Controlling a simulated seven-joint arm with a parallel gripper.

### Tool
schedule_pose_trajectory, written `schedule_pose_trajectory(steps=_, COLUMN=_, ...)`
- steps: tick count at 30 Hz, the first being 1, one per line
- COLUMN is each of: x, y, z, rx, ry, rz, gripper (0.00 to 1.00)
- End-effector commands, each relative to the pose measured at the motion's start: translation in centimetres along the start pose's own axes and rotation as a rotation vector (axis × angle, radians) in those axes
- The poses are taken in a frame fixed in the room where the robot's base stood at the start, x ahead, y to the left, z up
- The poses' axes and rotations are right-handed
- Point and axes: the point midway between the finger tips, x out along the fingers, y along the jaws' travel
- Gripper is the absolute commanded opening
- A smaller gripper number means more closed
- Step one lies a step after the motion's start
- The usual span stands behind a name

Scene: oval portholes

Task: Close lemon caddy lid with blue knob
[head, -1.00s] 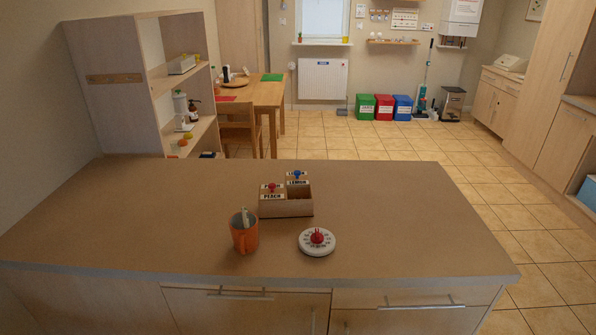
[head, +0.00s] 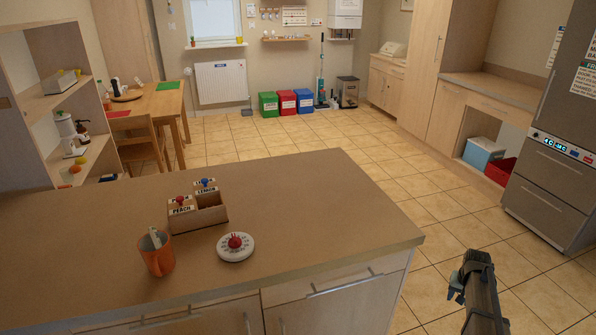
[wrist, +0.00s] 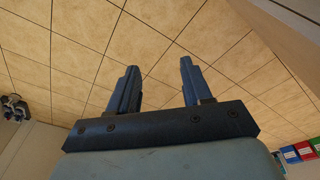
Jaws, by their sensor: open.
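The wooden caddy (head: 212,215) stands on the counter, left of centre in the head view. Its lemon lid (head: 206,191), with a blue knob (head: 205,182), is at the back and appears raised above the box. A peach lid (head: 181,209) with a red knob is beside it, in front and to the left. An open compartment shows at the right of the box. My gripper (head: 459,288) is at the lower right, beyond the counter's right edge and far from the caddy. In the wrist view my gripper (wrist: 158,90) is open and empty, with tiled floor behind it.
An orange mug (head: 157,256) stands in front of the caddy at the left. A round white timer (head: 235,247) with a red knob lies in front at the right. The right part of the counter (head: 330,215) is clear. A grey fridge (head: 555,170) stands at far right.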

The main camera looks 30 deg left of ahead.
Motion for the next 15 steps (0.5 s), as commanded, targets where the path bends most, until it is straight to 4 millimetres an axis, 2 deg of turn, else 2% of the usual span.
schedule_pose_trajectory(steps=1, x=-1.7, y=0.0, z=-2.6, rx=0.001, ry=0.031, rz=0.001, gripper=0.49)
schedule_pose_trajectory(steps=6, x=-7.5, y=-0.1, z=-8.8, rx=0.004, ry=0.119, rz=0.002, gripper=0.49)
schedule_pose_trajectory(steps=11, x=-13.2, y=-1.0, z=-13.8, rx=-0.005, ry=0.194, rz=-0.001, gripper=0.49)
schedule_pose_trajectory(steps=14, x=-16.8, y=-2.7, z=-16.4, rx=-0.025, ry=0.235, rz=-0.007, gripper=0.49)
schedule_pose_trajectory(steps=15, x=-18.2, y=-3.7, z=-17.3, rx=-0.039, ry=0.249, rz=-0.012, gripper=0.49)
